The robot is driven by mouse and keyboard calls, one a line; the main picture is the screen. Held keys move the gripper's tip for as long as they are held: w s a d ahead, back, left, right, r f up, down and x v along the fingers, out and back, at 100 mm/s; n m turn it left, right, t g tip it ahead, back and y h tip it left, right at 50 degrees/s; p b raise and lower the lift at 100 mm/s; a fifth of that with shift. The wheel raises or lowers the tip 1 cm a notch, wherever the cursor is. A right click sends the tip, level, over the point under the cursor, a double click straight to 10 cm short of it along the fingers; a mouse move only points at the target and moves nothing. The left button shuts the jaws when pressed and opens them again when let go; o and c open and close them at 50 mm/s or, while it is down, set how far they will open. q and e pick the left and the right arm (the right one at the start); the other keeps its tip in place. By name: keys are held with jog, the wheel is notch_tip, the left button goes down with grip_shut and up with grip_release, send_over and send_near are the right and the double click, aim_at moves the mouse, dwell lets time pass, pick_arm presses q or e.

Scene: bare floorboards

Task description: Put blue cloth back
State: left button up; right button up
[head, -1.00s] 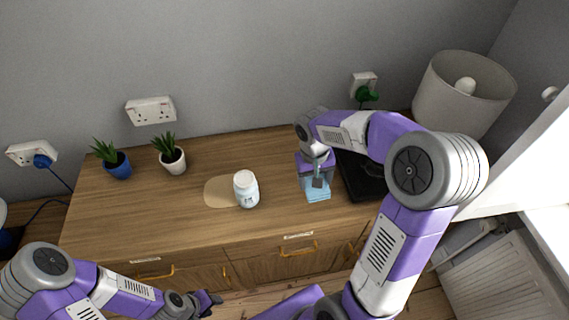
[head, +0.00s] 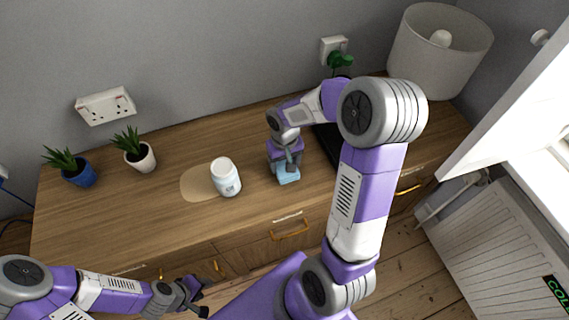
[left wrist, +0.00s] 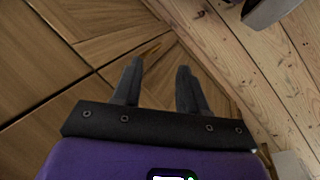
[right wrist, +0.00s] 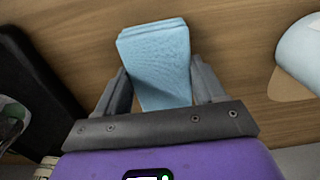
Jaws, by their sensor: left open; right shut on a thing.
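The blue cloth (head: 288,177) is a light blue folded piece at the dresser's top, right of the white bottle. My right gripper (head: 287,163) points down over it and is shut on it. In the right wrist view the cloth (right wrist: 158,50) sits between the two fingers and sticks out past their tips. I cannot tell whether its lower end touches the wood. My left gripper (head: 196,297) is open and empty, low in front of the dresser. In the left wrist view its fingers (left wrist: 159,68) are apart, with drawer fronts and floorboards beyond.
The white bottle (head: 225,180) stands at a tan patch (head: 197,184) on the dresser top (head: 110,215). Two potted plants (head: 76,171) (head: 137,152) stand at left. A black item (head: 327,145) lies behind my right arm, near the lamp (head: 437,55).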

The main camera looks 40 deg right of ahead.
jog(key=o, duration=1)
notch_tip(320, 180, up, 12)
jog(key=p, duration=0.3)
jog(key=shift+p, duration=0.35)
jog(key=shift+r, duration=0.1)
